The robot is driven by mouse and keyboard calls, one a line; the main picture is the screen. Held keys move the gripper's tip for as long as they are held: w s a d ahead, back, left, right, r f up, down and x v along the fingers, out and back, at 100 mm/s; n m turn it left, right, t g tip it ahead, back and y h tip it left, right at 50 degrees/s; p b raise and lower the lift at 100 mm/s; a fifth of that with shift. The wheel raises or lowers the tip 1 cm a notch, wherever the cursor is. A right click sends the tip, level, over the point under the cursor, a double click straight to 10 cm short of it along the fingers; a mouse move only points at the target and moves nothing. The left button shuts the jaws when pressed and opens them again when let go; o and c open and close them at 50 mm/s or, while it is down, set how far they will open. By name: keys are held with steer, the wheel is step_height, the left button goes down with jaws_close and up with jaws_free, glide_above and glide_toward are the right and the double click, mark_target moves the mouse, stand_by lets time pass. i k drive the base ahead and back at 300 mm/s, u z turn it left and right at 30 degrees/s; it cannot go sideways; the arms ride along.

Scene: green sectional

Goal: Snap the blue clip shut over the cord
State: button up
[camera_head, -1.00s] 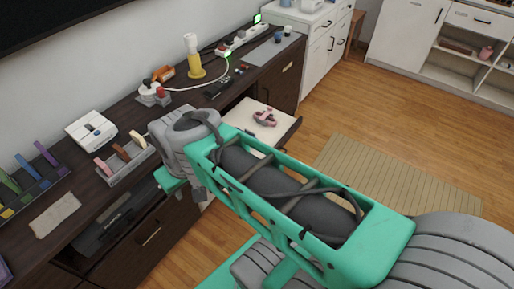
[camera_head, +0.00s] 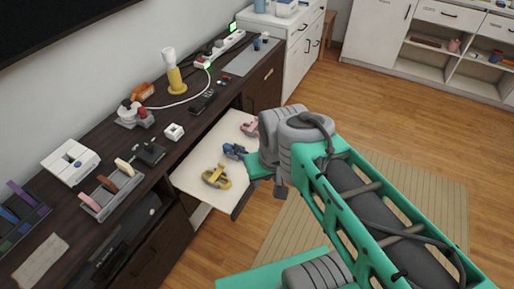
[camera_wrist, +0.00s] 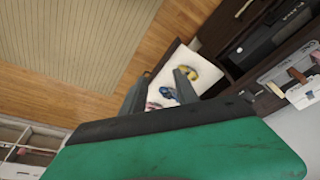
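A blue clip (camera_head: 235,151) lies on a white pulled-out board (camera_head: 205,150), between a yellow clip (camera_head: 216,177) and a pink clip (camera_head: 250,129). In the wrist view the blue clip (camera_wrist: 170,93) shows between the fingers, farther off. Whether its jaw is open, and whether a cord lies in it, is too small to tell. My gripper (camera_head: 258,205) is to the right of the board's edge, its fingers spread. In the wrist view my gripper (camera_wrist: 163,74) is open and empty. A thin white cord (camera_head: 185,101) runs on the desk behind the board.
The dark desk (camera_head: 150,185) holds a yellow-based lamp (camera_head: 174,78), a power strip (camera_head: 221,48), a white box (camera_head: 70,161) and a slotted tray (camera_head: 112,192). A ribbed mat (camera_head: 300,240) lies on the wooden floor. Open floor is at the right.

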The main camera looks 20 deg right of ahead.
mark_target(226, 146)
steer(key=i, duration=0.9)
steer(key=u, duration=2.4)
